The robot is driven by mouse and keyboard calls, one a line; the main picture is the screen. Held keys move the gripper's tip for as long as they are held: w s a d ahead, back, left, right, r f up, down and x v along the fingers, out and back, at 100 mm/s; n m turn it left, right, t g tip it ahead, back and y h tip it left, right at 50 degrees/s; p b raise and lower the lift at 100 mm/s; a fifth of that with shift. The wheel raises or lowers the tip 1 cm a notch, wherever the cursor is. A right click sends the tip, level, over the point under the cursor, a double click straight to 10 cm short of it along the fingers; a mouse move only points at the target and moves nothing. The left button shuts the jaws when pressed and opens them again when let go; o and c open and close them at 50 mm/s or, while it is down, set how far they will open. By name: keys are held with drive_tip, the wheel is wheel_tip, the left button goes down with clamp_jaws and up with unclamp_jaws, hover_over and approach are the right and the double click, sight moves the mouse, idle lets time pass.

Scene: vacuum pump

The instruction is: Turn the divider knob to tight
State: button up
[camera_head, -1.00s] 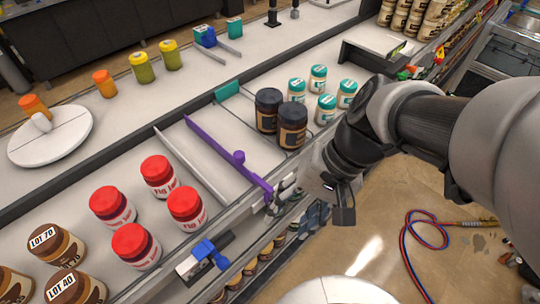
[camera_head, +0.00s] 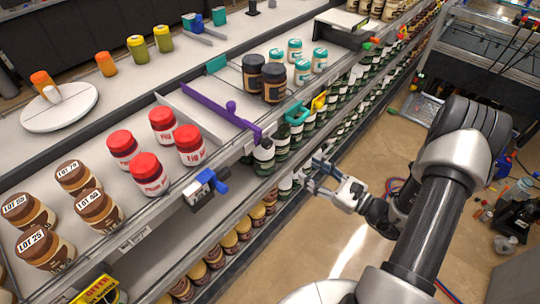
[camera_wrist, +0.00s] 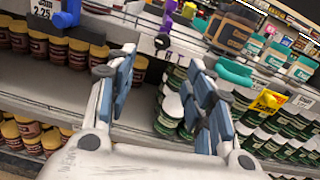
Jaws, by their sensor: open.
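In the wrist view, the divider (camera_wrist: 197,23) shows at the top, and a dark round knob (camera_wrist: 162,41) sits on a pale front plate with small dark lettering. I cannot read the lettering or the knob's setting. My gripper (camera_head: 320,178) is open and empty, in front of the shelf, below and right of the divider's front end. In the wrist view, the knob appears just beyond the gap between my gripper's fingertips (camera_wrist: 162,58), apart from them.
A blue-levered clamp (camera_head: 207,183) sits on the shelf edge to the left. A teal handle (camera_head: 297,113) and a yellow tag (camera_head: 319,102) stick out to the right. Red-lidded jars (camera_head: 163,124) and dark jars (camera_head: 275,83) flank the divider.

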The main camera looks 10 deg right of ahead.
drive_tip(key=b, duration=0.3)
approach(270, 146)
drive_tip(key=x, duration=1)
drive_tip(key=shift+w+a+r, duration=0.1)
drive_tip(key=shift+w, duration=0.1)
drive_tip(key=shift+m, duration=0.3)
drive_tip(key=c, duration=1.1)
